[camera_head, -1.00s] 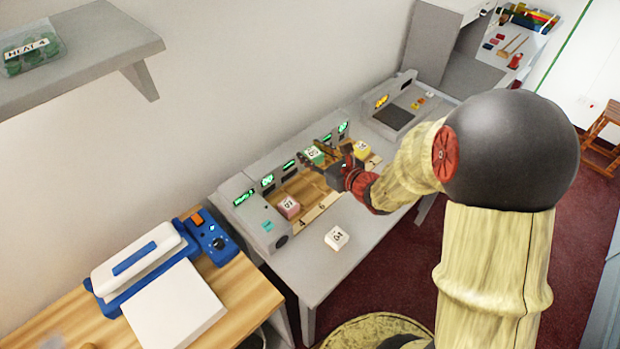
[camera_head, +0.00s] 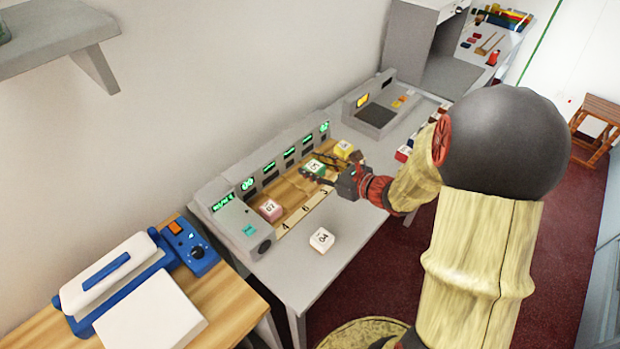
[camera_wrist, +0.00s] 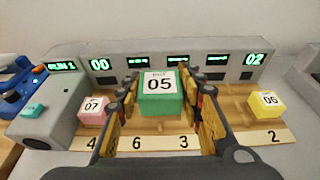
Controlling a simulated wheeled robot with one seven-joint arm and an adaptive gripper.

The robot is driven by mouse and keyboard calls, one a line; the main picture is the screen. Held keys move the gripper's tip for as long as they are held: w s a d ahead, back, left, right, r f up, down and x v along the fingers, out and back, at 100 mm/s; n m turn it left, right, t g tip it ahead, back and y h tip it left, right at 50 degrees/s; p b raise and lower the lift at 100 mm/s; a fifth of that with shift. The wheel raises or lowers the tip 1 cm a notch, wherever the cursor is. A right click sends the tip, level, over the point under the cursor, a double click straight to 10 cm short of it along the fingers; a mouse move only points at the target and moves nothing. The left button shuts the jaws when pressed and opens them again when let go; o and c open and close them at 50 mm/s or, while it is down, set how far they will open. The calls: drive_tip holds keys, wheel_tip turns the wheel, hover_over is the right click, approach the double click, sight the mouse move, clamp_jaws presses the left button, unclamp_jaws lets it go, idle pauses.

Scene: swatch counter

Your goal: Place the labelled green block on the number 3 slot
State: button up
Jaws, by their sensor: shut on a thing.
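The green block (camera_wrist: 158,98) has a white label on top reading 05. My gripper (camera_wrist: 158,110) is shut on it, with one finger on each side; the green block also shows in the head view (camera_head: 314,168). The block is over the wooden rack (camera_head: 290,189), around the 6 and 3 marks in the wrist view. I cannot tell whether it touches the wood. The number strip (camera_wrist: 120,143) shows 4, 6, 3 and 2; my gripper hides the part between 3 and 2. The number 3 slot (camera_wrist: 183,142) is partly hidden by my right finger.
A pink block (camera_wrist: 92,110) labelled 07 sits at 4. A yellow block (camera_wrist: 265,104) labelled 06 sits at 2. A white block (camera_head: 321,239) lies on the grey counter in front. The rack's back panel (camera_wrist: 215,66) carries green displays. A blue-and-white device (camera_head: 125,270) stands left.

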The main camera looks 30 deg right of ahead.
drive_tip(key=w+f+b, duration=0.1)
drive_tip(key=w+f, duration=0.1)
drive_tip(key=w+d+f, duration=0.1)
drive_tip(key=f, duration=0.1)
drive_tip(key=w+f+b, duration=0.1)
drive_tip(key=w+f, duration=0.1)
drive_tip(key=shift+w+d+f+b, duration=0.15)
drive_tip(key=shift+w+d+b, duration=0.15)
drive_tip(key=shift+d+b, duration=0.05)
wheel_tip(320, 180, down, 3)
drive_tip(key=shift+w+f+b, duration=0.15)
drive_tip(key=shift+f+b, duration=0.05)
drive_tip(key=shift+b, duration=0.8)
drive_tip(key=shift+r, duration=0.1)
drive_tip(key=o, duration=1)
drive_tip(key=shift+o, duration=0.2)
